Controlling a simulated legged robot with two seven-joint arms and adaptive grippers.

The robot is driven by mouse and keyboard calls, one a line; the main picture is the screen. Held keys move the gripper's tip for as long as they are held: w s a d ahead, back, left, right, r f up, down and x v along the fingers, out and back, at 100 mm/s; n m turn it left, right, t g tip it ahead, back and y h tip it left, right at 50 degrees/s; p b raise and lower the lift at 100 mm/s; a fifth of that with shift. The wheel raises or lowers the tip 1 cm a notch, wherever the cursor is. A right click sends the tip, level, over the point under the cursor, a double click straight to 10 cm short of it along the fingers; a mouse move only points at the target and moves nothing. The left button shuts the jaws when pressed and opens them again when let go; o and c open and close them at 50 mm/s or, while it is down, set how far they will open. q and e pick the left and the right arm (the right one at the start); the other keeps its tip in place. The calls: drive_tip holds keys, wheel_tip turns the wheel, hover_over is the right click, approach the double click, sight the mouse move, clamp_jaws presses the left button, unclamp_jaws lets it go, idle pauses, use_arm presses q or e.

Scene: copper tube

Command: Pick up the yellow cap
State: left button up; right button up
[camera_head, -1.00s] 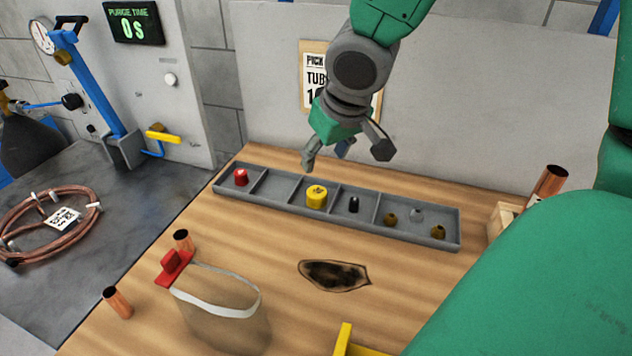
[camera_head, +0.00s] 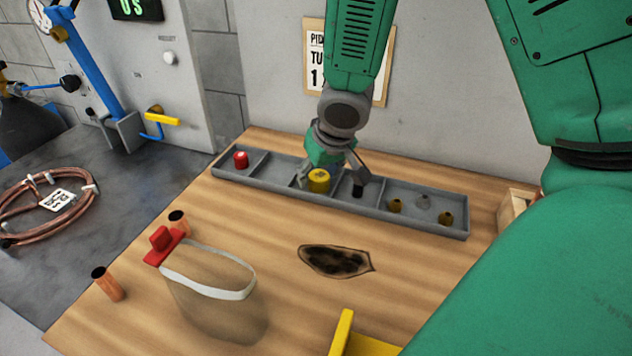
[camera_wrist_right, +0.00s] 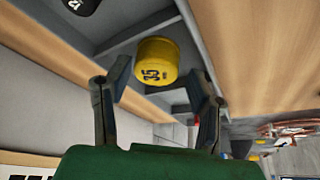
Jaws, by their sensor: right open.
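The yellow cap (camera_head: 318,181) sits in a middle compartment of the grey divided tray (camera_head: 428,226) on the wooden bench. My right gripper (camera_head: 333,181) is down at the tray, close to the cap, and partly hides the compartment. In the right wrist view the yellow cap (camera_wrist_right: 156,62), marked 35, lies just ahead of and between the spread fingers of the right gripper (camera_wrist_right: 158,100). The fingers are open, with nothing held. I cannot tell whether a finger touches the cap. My left gripper is not in view.
The tray also holds a red cap (camera_head: 241,159), a black piece (camera_head: 357,189) and several small fittings at the right. A bag with a red clip (camera_head: 163,243), copper tubes (camera_head: 108,284) and a burn mark (camera_head: 336,261) are nearer. A wall stands behind.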

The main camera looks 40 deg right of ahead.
drive_tip(key=shift+w+d+f, duration=0.2)
drive_tip(key=shift+d+f, duration=0.1)
drive_tip(key=shift+f, duration=0.3)
drive_tip(key=shift+d+f, duration=0.15)
drive_tip(key=shift+d, duration=0.15)
drive_tip(key=shift+a, duration=0.15)
drive_tip(key=c, duration=0.5)
drive_tip(key=shift+a+r, duration=0.25)
drive_tip(key=shift+a, duration=0.2)
